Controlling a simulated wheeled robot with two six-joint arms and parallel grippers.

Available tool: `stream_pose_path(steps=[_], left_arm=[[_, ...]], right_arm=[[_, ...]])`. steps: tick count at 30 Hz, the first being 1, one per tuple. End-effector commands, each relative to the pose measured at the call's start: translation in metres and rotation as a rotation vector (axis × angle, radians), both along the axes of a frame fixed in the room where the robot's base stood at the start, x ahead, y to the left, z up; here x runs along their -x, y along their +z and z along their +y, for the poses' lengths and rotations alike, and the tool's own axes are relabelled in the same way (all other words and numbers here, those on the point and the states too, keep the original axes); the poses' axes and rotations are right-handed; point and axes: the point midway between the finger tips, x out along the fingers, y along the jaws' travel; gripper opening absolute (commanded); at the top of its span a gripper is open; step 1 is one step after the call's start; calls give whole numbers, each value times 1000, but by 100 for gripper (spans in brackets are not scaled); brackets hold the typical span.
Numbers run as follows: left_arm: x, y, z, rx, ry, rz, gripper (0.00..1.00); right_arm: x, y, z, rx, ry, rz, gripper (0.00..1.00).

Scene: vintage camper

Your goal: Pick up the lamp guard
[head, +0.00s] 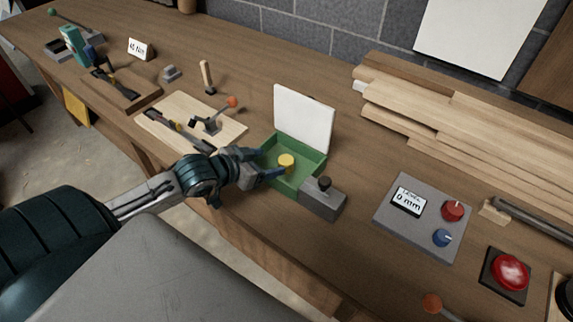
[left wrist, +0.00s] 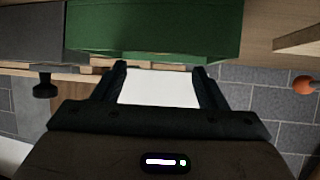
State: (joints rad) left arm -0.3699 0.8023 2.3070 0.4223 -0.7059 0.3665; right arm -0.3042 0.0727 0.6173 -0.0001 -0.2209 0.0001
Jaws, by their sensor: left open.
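A small yellow round piece (head: 286,161) stands inside an open green box (head: 311,166) with a raised white lid panel (head: 303,120). It is the likeliest lamp guard, but I cannot tell for sure. My left gripper (head: 268,163) is open at the near left side of the green box, with the yellow piece beyond its fingertips. In the left wrist view the green box (left wrist: 155,28) fills the top and the white panel (left wrist: 158,88) shows between the spread fingers. The yellow piece is hidden there. My right gripper is not in view.
A grey block with a black knob (head: 320,202) adjoins the box. A grey panel with red and blue knobs (head: 415,225) and a red button (head: 509,271) are at right. Stacked planks (head: 440,110) lie behind. A pale board with tools (head: 220,123) is at left.

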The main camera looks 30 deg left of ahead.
Motion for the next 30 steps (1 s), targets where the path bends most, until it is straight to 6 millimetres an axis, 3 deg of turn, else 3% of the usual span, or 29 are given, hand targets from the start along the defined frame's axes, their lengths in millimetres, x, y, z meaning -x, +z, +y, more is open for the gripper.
stream_pose_path(steps=[5, 21, 30], left_arm=[[-4, -2, -2, 1, 0, 0, 66], [-40, -25, -16, 3, 1, 1, 66], [-43, -28, -17, -1, -1, 1, 66]], right_arm=[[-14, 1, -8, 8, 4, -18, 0], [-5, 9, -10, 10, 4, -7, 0], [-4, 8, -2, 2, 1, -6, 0]])
